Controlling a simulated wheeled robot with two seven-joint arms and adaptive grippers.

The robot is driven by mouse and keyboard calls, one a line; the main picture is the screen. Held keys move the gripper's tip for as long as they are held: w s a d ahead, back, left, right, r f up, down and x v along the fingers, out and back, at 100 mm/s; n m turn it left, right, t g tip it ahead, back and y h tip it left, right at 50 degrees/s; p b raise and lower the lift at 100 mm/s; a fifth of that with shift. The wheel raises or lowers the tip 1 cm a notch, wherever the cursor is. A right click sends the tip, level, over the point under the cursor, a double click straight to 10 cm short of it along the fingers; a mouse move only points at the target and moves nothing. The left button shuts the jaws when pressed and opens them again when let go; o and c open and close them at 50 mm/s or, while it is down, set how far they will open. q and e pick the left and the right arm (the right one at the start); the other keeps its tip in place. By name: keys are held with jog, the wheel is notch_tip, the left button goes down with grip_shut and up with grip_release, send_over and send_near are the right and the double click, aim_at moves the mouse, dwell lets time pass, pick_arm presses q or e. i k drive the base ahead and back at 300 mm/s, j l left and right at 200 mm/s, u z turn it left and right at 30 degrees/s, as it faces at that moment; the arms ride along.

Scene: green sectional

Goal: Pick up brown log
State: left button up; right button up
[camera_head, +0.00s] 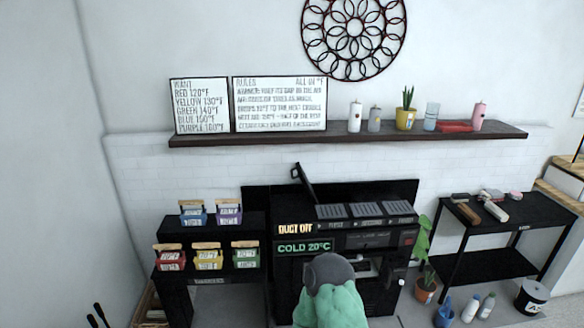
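Neither of my grippers can be made out in this view.
A black machine (365,238) stands mid-wall, with a green lump with a grey top (335,295) before it. A black shelf (182,290) bears colored boxes. Right are the side table (500,233), a potted plant (425,290), bottles and a dark can (531,297).

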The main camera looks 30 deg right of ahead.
aim_at(466, 213)
jog(key=l+u, duration=0.15)
jog(key=l, duration=0.5)
jog(key=l+u, duration=0.1)
jog(key=l, duration=0.55)
jog(key=k+l+u, duration=0.15)
jog(key=l, duration=0.45)
jog(key=l+u, duration=0.1)
jog(key=l, duration=0.55)
jog(key=k+l, duration=0.1)
jog(key=l, duration=0.5)
jog(key=k+l, duration=0.1)
jog(key=l, duration=0.5)
jog(key=k+l, duration=0.1)
jog(key=l, duration=1.1)
jog(key=k+l, duration=0.15)
jog(key=l, duration=0.4)
jog(key=k+l, duration=0.1)
jog(key=l, duration=0.5)
jog(key=k+l, duration=0.1)
jog(key=l, duration=0.5)
